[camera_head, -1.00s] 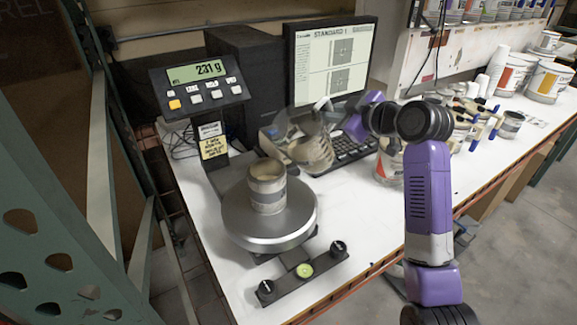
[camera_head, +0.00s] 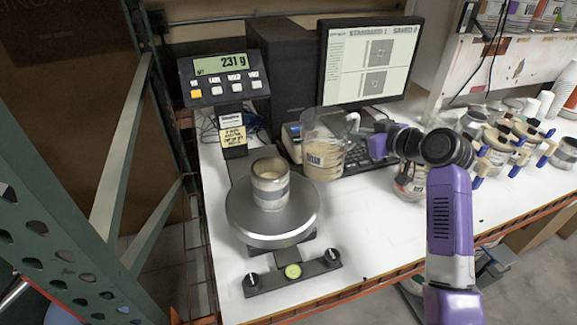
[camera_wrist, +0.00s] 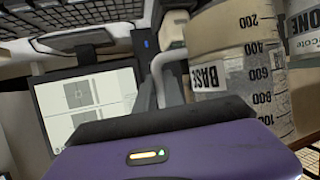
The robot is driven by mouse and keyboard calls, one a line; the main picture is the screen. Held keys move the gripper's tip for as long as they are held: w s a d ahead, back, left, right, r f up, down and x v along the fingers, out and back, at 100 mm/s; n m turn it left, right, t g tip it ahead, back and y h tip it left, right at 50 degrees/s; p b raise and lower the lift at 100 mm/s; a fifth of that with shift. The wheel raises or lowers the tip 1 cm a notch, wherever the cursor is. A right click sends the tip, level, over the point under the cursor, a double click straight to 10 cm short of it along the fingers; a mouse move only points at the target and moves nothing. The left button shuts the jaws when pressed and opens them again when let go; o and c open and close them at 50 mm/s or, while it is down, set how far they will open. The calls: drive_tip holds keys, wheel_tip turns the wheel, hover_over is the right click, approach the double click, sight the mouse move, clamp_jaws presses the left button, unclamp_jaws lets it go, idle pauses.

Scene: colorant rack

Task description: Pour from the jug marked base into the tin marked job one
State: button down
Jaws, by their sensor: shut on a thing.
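The clear jug marked BASE (camera_head: 325,148) is held above the table, right of the scale, and looks about upright. Tan liquid shows in its lower part. My gripper (camera_head: 361,134) is shut on its handle from the right. An open metal tin (camera_head: 270,184) stands upright on the scale's round plate, apart from the jug. Its label is unreadable in the head view. In the wrist view a tin (camera_wrist: 304,55) at the right edge shows the word ONE.
The scale plate (camera_head: 243,222) sits under the tin; its display (camera_head: 221,66) reads 231 g. A monitor (camera_head: 368,62) and keyboard (camera_head: 372,158) stand behind the jug. Several tins and clamps (camera_head: 497,148) crowd the right. The table front is clear (camera_head: 345,225).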

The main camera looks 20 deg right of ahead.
sight(358, 119)
drive_tip(key=shift+f, duration=0.1)
wheel_tip(358, 119, up, 5)
drive_tip(key=p, duration=0.3)
drive_tip(key=shift+d+p, duration=0.1)
drive_tip(key=shift+p, duration=0.2)
drive_tip(key=shift+f, duration=0.1)
idle(2.1)
